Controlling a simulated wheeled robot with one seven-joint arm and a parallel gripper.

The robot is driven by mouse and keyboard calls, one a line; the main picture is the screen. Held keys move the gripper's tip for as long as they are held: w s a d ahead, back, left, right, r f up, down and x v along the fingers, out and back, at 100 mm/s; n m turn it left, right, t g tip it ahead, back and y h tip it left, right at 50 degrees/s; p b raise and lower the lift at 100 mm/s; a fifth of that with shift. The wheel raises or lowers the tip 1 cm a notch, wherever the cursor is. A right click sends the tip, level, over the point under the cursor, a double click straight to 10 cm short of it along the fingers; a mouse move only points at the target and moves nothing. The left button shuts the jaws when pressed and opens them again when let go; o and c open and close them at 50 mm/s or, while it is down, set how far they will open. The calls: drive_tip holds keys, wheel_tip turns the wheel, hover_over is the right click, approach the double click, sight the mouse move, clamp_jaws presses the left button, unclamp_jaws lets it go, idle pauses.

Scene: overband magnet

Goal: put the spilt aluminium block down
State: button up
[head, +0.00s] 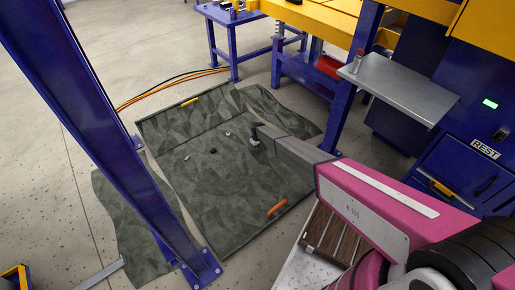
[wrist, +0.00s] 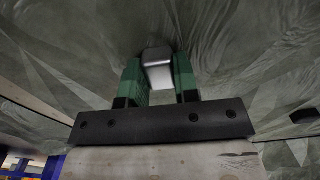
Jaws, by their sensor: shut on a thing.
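The aluminium block (wrist: 158,66) is a small silver piece with rounded edges. In the wrist view it sits between the two green fingers of my gripper (wrist: 159,84), which is shut on it. In the head view my gripper (head: 256,139) reaches out over the grey-green sheet (head: 215,205) on the floor, and the block (head: 255,143) shows as a pale spot at its tip. The block is over or close to the sheet; I cannot tell whether it touches it.
Small loose pieces lie on the sheet: a pale one (head: 227,133), a dark one (head: 213,151) and a grey one (head: 187,157). A blue post (head: 110,130) stands at left. A steel shelf (head: 400,85) and blue cabinet (head: 475,130) are at right.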

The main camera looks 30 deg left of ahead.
drive_tip(key=o, duration=1)
drive_tip(key=shift+f, duration=0.1)
drive_tip(key=shift+c, duration=0.2)
wheel_tip(320, 180, up, 12)
